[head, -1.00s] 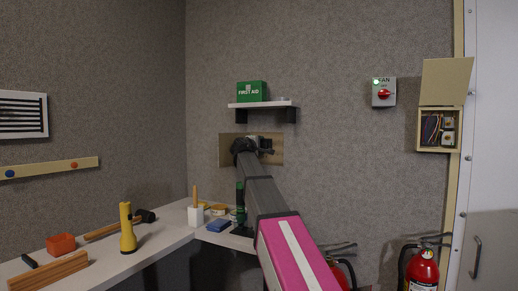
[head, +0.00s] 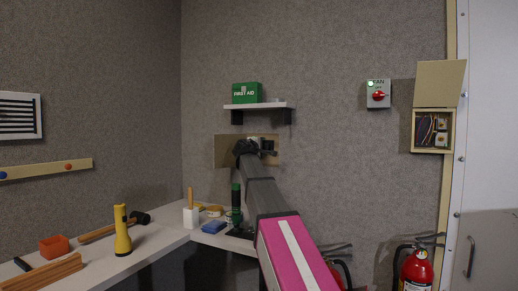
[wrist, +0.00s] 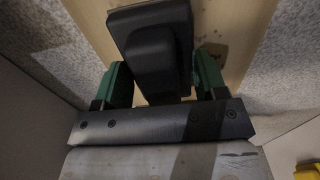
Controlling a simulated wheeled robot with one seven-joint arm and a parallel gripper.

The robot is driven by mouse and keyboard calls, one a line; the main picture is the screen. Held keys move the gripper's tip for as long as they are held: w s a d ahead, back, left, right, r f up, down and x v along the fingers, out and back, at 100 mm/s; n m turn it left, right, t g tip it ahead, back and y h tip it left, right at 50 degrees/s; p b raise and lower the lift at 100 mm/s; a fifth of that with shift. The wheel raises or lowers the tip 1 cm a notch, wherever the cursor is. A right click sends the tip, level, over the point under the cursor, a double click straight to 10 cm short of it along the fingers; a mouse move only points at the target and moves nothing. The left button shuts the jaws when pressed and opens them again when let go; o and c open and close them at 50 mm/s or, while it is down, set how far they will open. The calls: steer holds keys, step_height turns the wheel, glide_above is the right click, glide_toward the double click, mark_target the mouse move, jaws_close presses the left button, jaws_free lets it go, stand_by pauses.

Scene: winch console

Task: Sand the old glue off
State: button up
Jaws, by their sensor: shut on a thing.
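A tan wooden panel (head: 223,151) is on the back wall below the shelf. In the wrist view the panel (wrist: 250,25) fills the middle, with small dark spots (wrist: 223,50) beside the right finger; I cannot tell if they are glue. My gripper (wrist: 160,75) has green fingers, shut on a black block-like tool (wrist: 150,30). The tool lies over the panel and hides part of it. I cannot tell whether it touches the panel. In the head view my gripper (head: 260,147) is in front of the panel, partly hidden by my arm.
A shelf (head: 257,105) with a green first aid box (head: 246,93) is just above. A fire extinguisher (head: 415,269) stands at right.

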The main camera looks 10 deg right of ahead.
mark_target(268, 147)
steer(key=shift+d, duration=0.3)
steer(key=shift+s+d, duration=1.15)
steer(key=shift+d, duration=0.25)
steer(key=shift+v, duration=3.55)
steer(key=shift+a, duration=0.15)
steer(key=v, duration=0.3)
